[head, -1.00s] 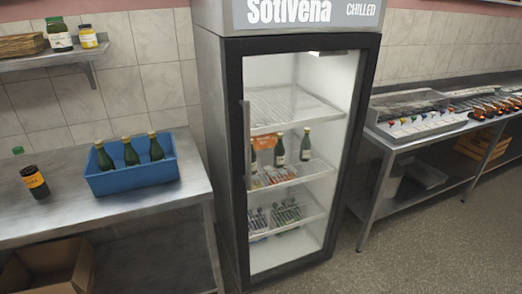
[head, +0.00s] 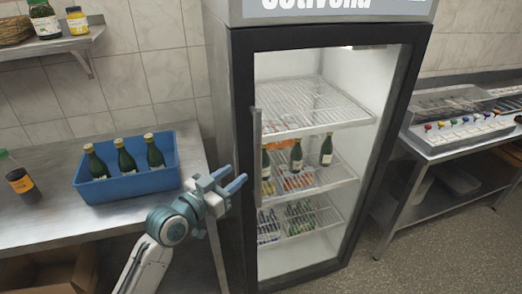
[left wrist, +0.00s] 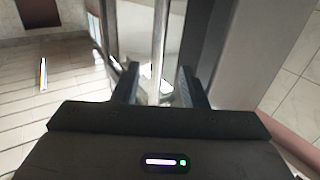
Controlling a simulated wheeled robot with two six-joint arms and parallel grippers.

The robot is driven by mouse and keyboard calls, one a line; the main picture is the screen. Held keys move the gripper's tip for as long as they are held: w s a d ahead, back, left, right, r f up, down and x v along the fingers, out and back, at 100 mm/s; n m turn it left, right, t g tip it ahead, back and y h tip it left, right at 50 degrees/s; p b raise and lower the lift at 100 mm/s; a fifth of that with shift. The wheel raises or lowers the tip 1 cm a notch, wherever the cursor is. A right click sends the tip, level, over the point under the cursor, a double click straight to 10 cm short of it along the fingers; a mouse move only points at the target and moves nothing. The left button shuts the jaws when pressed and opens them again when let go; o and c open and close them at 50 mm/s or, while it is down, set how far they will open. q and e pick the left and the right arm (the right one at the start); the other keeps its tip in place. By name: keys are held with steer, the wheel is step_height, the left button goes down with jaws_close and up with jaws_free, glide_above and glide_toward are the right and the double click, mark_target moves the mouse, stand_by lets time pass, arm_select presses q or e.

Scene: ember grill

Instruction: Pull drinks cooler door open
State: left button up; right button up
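The drinks cooler (head: 230,130) stands in the middle of the head view with its glass door (head: 345,215) shut. Bottles and cans show on its shelves. A vertical handle (head: 257,155) runs down the left side of the door. My left gripper (head: 238,180) is open, with its blue fingers pointing toward the handle from the left. In the left wrist view, the handle bar (left wrist: 158,50) runs upright between the two dark fingertips (left wrist: 157,85), with space on both sides. Whether the bar is fully inside the fingers is hard to tell. My right gripper is not in view.
A steel counter (head: 60,225) on the left holds a blue crate (head: 130,185) of green bottles and a dark bottle (head: 20,180). A wall shelf (head: 60,45) is above. A steel table (head: 440,145) stands right of the cooler. Floor (head: 420,255) is clear in front.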

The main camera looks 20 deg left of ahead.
mark_target(255, 158)
arm_select(q)
steer(key=p+x, duration=0.1)
steer(key=x, duration=0.2)
steer(key=p+x, duration=0.1)
steer(key=x, duration=0.2)
steer(key=p+x, duration=0.1)
steer(key=x, duration=0.2)
steer(key=shift+w+d+r, duration=0.2)
steer(key=shift+w+r, duration=0.05)
steer(key=shift+w, duration=0.05)
steer(key=shift+w+d, duration=0.2)
steer(key=shift+w, duration=0.15)
steer(key=shift+f, duration=0.1)
jaws_close()
